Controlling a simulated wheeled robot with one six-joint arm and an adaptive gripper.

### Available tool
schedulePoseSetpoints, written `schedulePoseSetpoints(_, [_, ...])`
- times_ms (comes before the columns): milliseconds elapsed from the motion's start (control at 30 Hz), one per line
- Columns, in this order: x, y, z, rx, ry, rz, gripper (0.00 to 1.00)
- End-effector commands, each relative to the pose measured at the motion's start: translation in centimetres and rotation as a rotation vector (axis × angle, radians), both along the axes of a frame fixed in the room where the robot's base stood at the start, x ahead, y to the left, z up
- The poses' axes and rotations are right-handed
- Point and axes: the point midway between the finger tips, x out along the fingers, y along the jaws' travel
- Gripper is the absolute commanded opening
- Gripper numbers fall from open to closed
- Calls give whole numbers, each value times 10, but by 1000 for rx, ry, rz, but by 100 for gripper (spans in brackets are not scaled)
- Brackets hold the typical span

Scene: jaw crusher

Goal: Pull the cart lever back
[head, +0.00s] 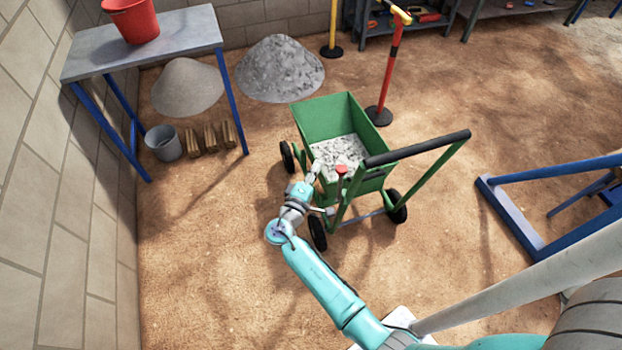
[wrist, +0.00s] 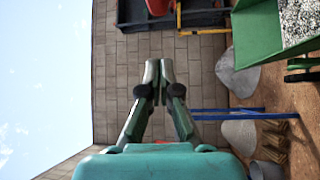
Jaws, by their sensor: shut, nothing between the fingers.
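The green cart (head: 318,112) stands on the dirt floor in the middle of the head view, its tub holding grey gravel (head: 340,150). A red knob (head: 341,169), which looks like the top of the cart lever, shows at the tub's near side below the black handle bar (head: 418,148). My gripper (head: 315,170) is just left of the knob, apart from it as far as I can tell. In the wrist view my gripper (wrist: 158,72) has its fingertips together with nothing between them. The wrist view is turned sideways and shows the green tub (wrist: 258,38) at upper right, but not the lever.
A metal table (head: 150,45) with a red bucket (head: 132,18) stands at upper left. A blue frame (head: 520,220) is at right.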

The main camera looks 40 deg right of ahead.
Motion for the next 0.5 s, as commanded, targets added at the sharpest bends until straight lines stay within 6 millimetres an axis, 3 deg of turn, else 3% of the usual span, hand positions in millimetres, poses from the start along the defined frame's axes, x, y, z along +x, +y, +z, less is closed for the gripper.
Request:
schedulePoseSetpoints(200, [17,-33,3,0,0,-3,0])
schedulePoseSetpoints(500, [-17,-36,-1,1,0,0,0])
